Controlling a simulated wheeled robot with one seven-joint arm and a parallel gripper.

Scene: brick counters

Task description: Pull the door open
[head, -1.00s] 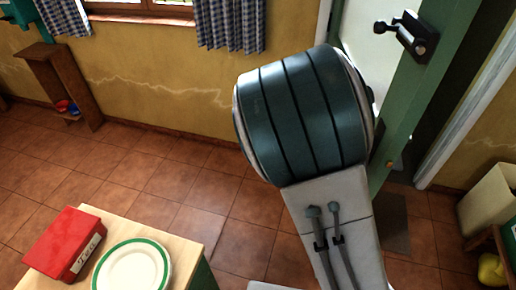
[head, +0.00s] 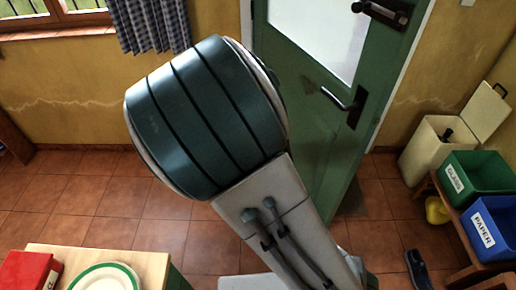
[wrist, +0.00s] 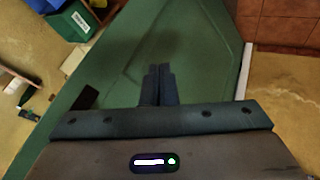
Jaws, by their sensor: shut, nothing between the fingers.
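The green door (head: 300,120) with a pale glass pane stands right of centre in the head view. It has a dark lever handle (head: 345,100) and a dark bolt (head: 385,12) near its right edge. From this angle I cannot tell how far it stands open. In the wrist view a green door surface (wrist: 200,45) fills the middle. My gripper (wrist: 158,70) is shut and empty in front of that surface; I cannot tell whether it touches. A dark part shows left of the fingers. In the head view my arm hides the gripper and the door's lower left part.
A cream bin (head: 432,150) with a raised lid stands right of the door. A green GLASS crate (head: 487,165) and a blue PAPER crate (head: 482,235) sit on a bench. A dark shoe (head: 417,270) lies on the floor. A table (head: 150,262) with a plate is at lower left.

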